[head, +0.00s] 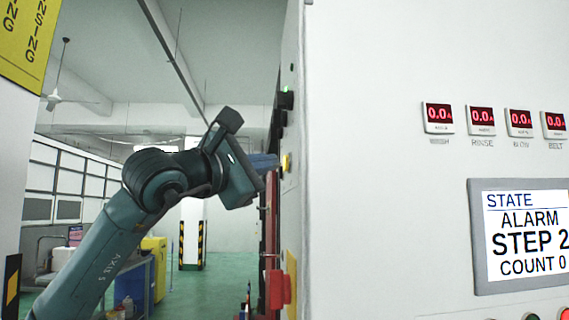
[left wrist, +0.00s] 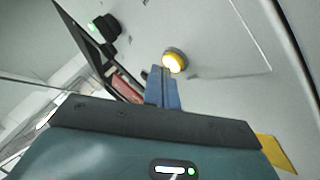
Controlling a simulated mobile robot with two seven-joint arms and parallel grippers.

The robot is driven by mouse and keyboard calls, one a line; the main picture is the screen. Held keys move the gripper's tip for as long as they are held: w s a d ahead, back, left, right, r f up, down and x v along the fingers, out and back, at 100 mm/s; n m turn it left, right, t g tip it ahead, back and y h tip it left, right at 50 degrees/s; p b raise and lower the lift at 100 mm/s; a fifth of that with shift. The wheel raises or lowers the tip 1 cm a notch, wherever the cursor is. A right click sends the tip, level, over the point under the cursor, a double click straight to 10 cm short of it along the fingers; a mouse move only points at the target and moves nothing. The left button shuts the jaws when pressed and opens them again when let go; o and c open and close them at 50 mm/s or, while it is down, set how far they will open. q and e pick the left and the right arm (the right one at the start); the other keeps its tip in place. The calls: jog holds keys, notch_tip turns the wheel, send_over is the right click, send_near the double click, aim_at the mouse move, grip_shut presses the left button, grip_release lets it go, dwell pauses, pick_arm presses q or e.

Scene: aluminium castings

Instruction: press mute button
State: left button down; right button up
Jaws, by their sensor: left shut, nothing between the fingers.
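A round yellow button (head: 286,163), which may be the mute button, sits on the narrow side face of the white cabinet. In the left wrist view it (left wrist: 174,60) shows a bright lit face; I see no readable label. My left gripper (head: 275,162) is shut and empty, its blue fingers pointing at the button. In the left wrist view the fingertips (left wrist: 163,72) are right beside the button's lower edge; I cannot tell whether they touch it. My right gripper is not in view.
A black switch with a green light (left wrist: 104,27) sits near the button. A red box (head: 277,288) juts out lower on the side face. The cabinet front has red displays (head: 438,117) and a screen (head: 524,235) reading "ALARM STEP 2". Open green floor lies behind my arm.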

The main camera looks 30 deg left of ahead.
pick_arm(q)
jog(key=shift+w+d, duration=0.2)
jog(key=shift+d, duration=0.15)
dwell(0.4)
jog(key=shift+a, duration=0.15)
jog(key=shift+s+a, duration=0.45)
jog(key=shift+a, duration=0.1)
jog(key=s+a, duration=0.1)
jog(key=a, duration=0.2)
jog(key=s+a+b, duration=0.1)
jog(key=shift+s+a, duration=0.15)
jog(key=shift+s, duration=0.15)
dwell(0.3)
dwell(0.8)
